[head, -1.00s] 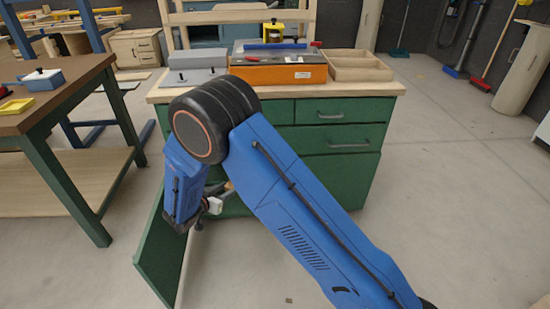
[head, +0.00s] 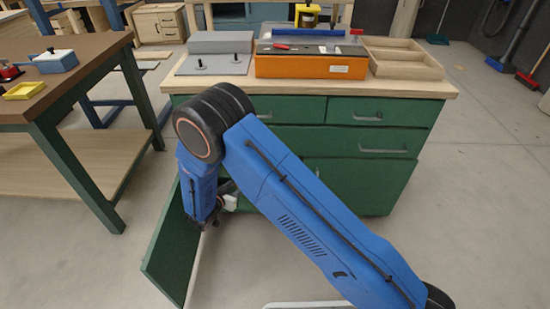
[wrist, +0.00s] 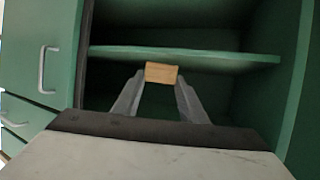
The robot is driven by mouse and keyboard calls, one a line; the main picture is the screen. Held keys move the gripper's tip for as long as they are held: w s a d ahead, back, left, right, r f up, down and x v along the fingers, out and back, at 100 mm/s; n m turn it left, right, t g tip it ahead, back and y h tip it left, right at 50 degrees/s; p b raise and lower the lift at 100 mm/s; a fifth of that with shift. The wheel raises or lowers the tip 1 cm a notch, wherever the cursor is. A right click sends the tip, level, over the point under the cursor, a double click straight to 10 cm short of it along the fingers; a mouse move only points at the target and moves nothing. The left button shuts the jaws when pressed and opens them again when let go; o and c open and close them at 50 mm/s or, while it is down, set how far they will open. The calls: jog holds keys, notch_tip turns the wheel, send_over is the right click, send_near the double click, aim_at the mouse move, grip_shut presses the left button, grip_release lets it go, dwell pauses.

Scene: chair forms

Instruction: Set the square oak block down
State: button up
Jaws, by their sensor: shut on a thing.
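The square oak block (wrist: 161,73) is a small light-brown wooden piece in the wrist view. My gripper (wrist: 160,85) is shut on it, with a grey finger on each side. Behind the block is the open inside of the green cabinet, with a green shelf (wrist: 230,59) across it. The block shows in front of the shelf's front edge; I cannot tell whether it touches the shelf. In the head view my gripper (head: 212,222) hangs low beside the open cabinet door, and the block is hidden there.
The open green cabinet door (head: 168,250) stands to the left of my gripper. The green cabinet's wooden top (head: 215,84) holds an orange box (head: 310,67), a grey block and a wooden tray (head: 405,65). A brown-topped table (head: 90,55) is at left.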

jog(key=w+d, duration=0.2)
jog(key=w, duration=0.2)
jog(key=w+d, duration=0.2)
jog(key=w, duration=0.3)
jog(key=w+d, duration=0.2)
jog(key=w, duration=0.3)
jog(key=shift+d, duration=0.2)
jog(key=shift+w+d+f, duration=0.1)
jog(key=shift+w+f, duration=0.1)
jog(key=shift+f, duration=0.7)
jog(key=shift+w+d+f, duration=0.1)
jog(key=shift+w+f, duration=0.05)
jog(key=shift+f, duration=0.7)
jog(key=shift+f, duration=0.15)
jog(key=o, duration=1.1)
jog(key=shift+s+a+r, duration=0.1)
jog(key=shift+r, duration=0.1)
jog(key=v, duration=1.2)
